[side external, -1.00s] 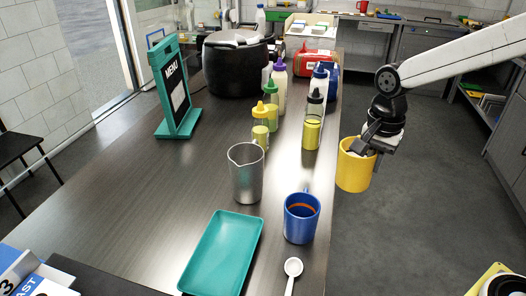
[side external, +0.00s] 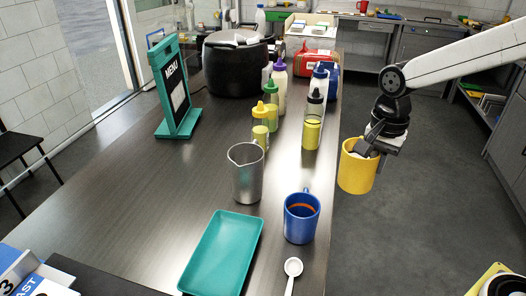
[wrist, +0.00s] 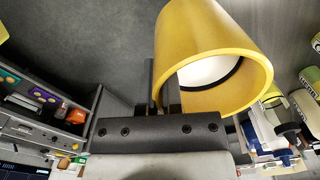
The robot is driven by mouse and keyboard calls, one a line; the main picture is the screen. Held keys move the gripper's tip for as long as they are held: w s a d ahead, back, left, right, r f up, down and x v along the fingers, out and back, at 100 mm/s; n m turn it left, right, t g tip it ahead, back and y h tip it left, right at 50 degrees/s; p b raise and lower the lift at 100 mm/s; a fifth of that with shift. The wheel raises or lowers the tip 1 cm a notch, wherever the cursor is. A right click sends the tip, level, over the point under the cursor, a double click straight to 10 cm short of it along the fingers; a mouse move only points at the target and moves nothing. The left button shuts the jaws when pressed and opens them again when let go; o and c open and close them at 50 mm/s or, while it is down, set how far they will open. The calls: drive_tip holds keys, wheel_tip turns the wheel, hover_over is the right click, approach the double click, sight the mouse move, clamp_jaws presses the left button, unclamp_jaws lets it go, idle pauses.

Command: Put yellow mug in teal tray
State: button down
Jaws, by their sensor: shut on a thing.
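The yellow mug (side external: 357,172) is held by my gripper (side external: 372,146) in the air, to the right of the table's edge in the side view. In the wrist view the yellow mug (wrist: 212,50) shows its open mouth and pale inside, with my gripper's fingers (wrist: 163,85) shut on its wall. The teal tray (side external: 222,252) lies empty on the near part of the dark table, to the left of and nearer than the mug.
A blue mug (side external: 301,218) stands between the tray and my gripper. A metal cup (side external: 246,174) stands behind the tray, and a white spoon (side external: 292,270) lies at its right. Several bottles (side external: 312,120) and a menu stand (side external: 176,92) are farther back.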

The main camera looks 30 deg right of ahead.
drive_tip(key=shift+a+r, duration=0.1)
drive_tip(key=shift+a, duration=0.6)
drive_tip(key=s+a, duration=0.3)
drive_tip(key=a, duration=0.7)
drive_tip(key=s+a, duration=0.3)
drive_tip(key=a, duration=0.7)
drive_tip(key=shift+a+r+n, duration=0.2)
drive_tip(key=shift+r+n, duration=0.1)
drive_tip(key=shift+r, duration=0.05)
drive_tip(key=w+a+f, duration=0.7)
drive_tip(key=w+f, duration=0.2)
drive_tip(key=w, duration=0.2)
drive_tip(key=shift+w+f, duration=0.15)
drive_tip(key=shift+w, duration=0.05)
